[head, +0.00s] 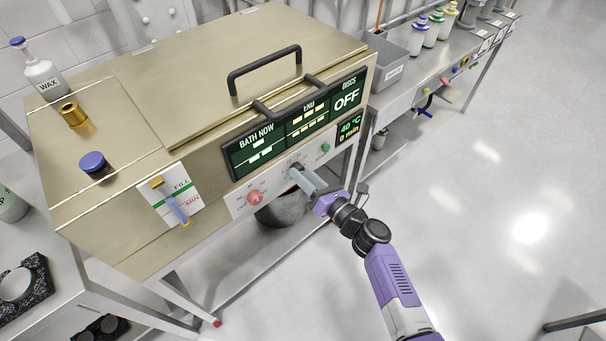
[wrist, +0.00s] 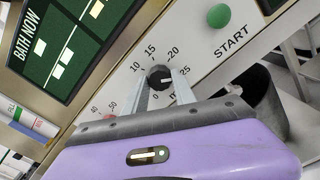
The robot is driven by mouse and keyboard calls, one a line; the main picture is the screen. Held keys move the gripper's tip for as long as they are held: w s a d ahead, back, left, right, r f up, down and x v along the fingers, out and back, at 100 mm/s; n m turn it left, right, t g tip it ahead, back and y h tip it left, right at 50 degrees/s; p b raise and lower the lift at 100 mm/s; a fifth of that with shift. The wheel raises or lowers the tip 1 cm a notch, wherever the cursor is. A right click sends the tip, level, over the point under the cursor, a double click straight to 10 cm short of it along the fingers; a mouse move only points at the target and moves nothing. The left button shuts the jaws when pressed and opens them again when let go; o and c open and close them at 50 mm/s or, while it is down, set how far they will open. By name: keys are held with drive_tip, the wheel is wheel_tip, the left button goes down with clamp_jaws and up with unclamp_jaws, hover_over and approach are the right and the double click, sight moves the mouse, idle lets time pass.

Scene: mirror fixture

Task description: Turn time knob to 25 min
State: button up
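The time knob (wrist: 160,77) is a small dark round knob on the bath's front panel, with printed numbers 0, 10, 15, 20 and 25 around it. A small pale mark shows on its lower right edge, roughly toward the 25 side. My gripper (wrist: 163,84) has one grey finger on each side of the knob, and the fingers stand apart. I cannot tell whether they touch it. In the head view my gripper (head: 300,178) reaches the panel from the lower right and partly hides the knob.
A red knob (head: 255,197) sits left on the panel, and a green START button (wrist: 219,15) sits right. The lidded bath (head: 110,115) has black handles and a blue-handled lever (head: 176,208). A dark bucket (head: 285,211) stands below. The floor at right is clear.

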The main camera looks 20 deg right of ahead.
drive_tip(key=o, duration=0.4)
drive_tip(key=shift+o, duration=0.2)
drive_tip(key=v, duration=0.8)
